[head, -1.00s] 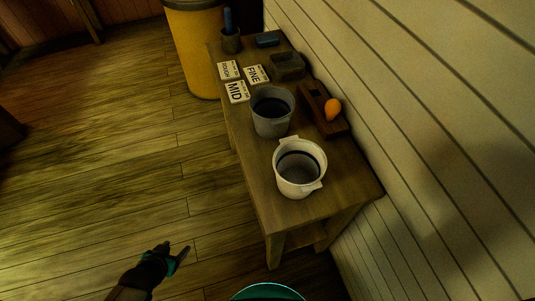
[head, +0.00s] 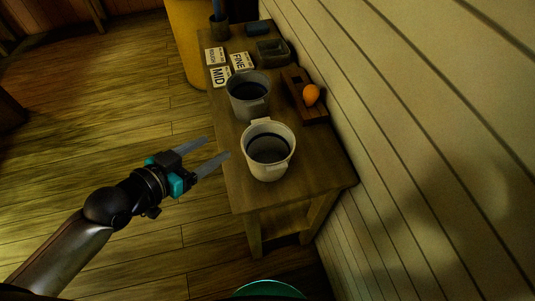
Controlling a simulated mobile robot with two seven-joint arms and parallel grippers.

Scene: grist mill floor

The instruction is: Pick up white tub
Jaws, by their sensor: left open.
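The white tub (head: 285,168) stands upright near the front end of a narrow wooden table (head: 310,182). It has small lugs on its rim, and its inside looks dark. My left gripper (head: 218,148) is open and empty, just left of the tub, with its two fingers pointing right toward it. The fingertips look apart from the tub, near the table's left edge. My right gripper is not in the head view.
A grey tub (head: 246,107) stands close behind the white one. A wooden block (head: 301,100) with an orange ball (head: 311,95) lies to the right by the plank wall (head: 420,130). Label cards, including MID (head: 220,77), lie farther back. Open floor is at left.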

